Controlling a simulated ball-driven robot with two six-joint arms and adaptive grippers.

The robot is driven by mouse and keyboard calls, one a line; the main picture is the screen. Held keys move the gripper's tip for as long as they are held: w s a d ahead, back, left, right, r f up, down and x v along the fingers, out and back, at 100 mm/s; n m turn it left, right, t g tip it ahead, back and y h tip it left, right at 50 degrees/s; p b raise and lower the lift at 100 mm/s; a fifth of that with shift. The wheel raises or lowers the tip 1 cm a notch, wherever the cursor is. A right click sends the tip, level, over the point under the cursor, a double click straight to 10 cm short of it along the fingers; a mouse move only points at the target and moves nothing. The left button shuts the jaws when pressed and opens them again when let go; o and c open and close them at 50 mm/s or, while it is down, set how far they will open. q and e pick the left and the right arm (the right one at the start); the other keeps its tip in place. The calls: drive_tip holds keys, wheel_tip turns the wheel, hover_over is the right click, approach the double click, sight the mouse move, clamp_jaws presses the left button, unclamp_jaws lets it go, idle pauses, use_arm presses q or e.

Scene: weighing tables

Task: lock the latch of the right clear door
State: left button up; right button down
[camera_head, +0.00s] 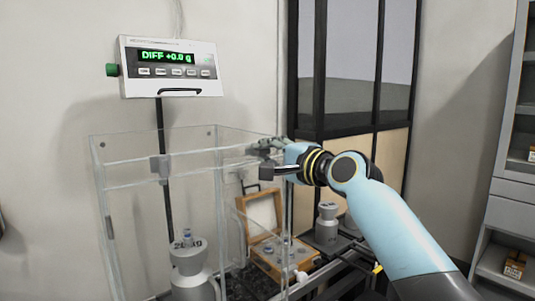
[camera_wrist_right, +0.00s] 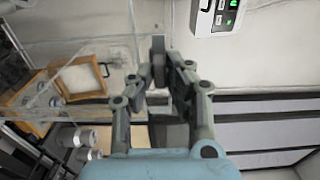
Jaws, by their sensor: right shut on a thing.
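The clear case (camera_head: 125,180) has see-through walls and doors. A grey latch block (camera_head: 160,168) sits on its front face. My right gripper (camera_head: 262,150) is at the case's upper right edge, shut on the small latch of the right clear door. The fingers largely hide that latch. In the right wrist view my right gripper (camera_wrist_right: 166,60) has its fingertips close together beside the clear panel (camera_wrist_right: 90,50). I cannot tell how far the latch is turned. My left gripper is not in view.
A display box (camera_head: 170,68) reading DIFF +0.0 g hangs above the case. An open wooden box (camera_head: 262,213) and another weight (camera_head: 327,222) are at the right. A grey shelf (camera_head: 505,185) stands at the far right.

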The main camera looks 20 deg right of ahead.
drive_tip(key=shift+f+n, duration=0.1)
drive_tip(key=shift+n, duration=0.2)
drive_tip(key=n+b, duration=0.2)
drive_tip(key=n, duration=0.1)
drive_tip(key=shift+f+n, duration=0.1)
drive_tip(key=shift+n, duration=0.2)
drive_tip(key=n+b, duration=0.2)
drive_tip(key=n, duration=0.2)
drive_tip(key=shift+n, duration=0.3)
drive_tip(key=n+b, duration=0.2)
drive_tip(key=n, duration=0.2)
drive_tip(key=n+b, duration=0.2)
drive_tip(key=n, duration=0.3)
drive_tip(key=shift+b, duration=0.3)
